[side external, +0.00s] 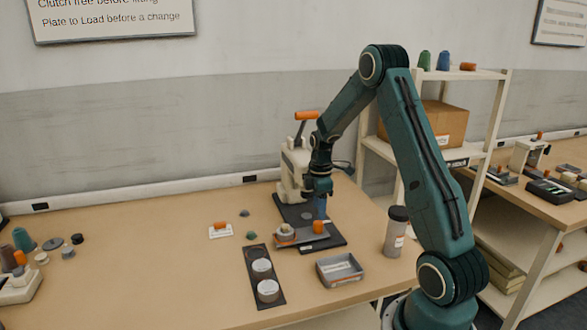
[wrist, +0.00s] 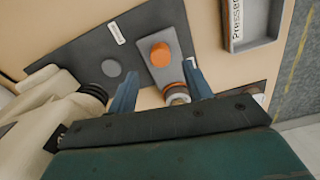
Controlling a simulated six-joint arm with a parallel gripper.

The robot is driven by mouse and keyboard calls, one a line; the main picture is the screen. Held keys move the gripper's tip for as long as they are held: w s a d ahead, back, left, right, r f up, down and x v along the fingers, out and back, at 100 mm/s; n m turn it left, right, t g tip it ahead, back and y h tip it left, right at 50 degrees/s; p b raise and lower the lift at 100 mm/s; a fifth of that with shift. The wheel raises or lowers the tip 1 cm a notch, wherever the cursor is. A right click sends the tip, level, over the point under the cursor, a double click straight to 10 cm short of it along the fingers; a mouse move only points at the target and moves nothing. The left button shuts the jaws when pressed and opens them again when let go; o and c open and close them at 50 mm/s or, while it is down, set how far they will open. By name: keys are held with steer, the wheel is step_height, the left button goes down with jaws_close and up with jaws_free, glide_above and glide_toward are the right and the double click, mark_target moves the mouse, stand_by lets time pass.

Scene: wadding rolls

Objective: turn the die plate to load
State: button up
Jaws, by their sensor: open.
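The die plate (side external: 300,238) is a flat grey bar on the dark base mat (side external: 330,242) in front of the press (side external: 292,170). An orange knob (side external: 318,226) stands at one end of the plate, and a pale round piece (side external: 286,231) sits at the other. In the wrist view the orange knob (wrist: 160,54) stands up from the grey plate (wrist: 163,76), with the round piece (wrist: 177,95) closer to my wrist. My gripper (side external: 319,207) points down above the plate. Its blue fingers (wrist: 160,72) are apart, one on each side of the plate, holding nothing. Contact cannot be told.
A grey tray (side external: 340,271) lies right of the base, beside a bottle (side external: 396,232). A dark strip (side external: 252,262) with white discs lies in front. A small card (side external: 220,231) with an orange piece lies left.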

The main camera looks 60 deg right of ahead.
step_height(320, 180, up, 8)
steer(key=shift+f, duration=0.25)
stand_by(0.4)
steer(key=s+a+r+m+t, duration=0.1)
steer(key=s+a+r+m, duration=0.1)
steer(key=a+r, duration=0.5)
steer(key=s+a+r+m+t, duration=0.1)
steer(key=a+r, duration=0.4)
steer(key=a, duration=0.4)
steer(key=s+a+r+m+t, duration=0.2)
steer(key=s+a+m+t, duration=0.1)
steer(key=s+a, duration=1)
steer(key=shift+s+a+m+t, duration=0.2)
steer(key=shift+s+m+t, duration=0.1)
steer(key=shift+s+m, duration=0.35)
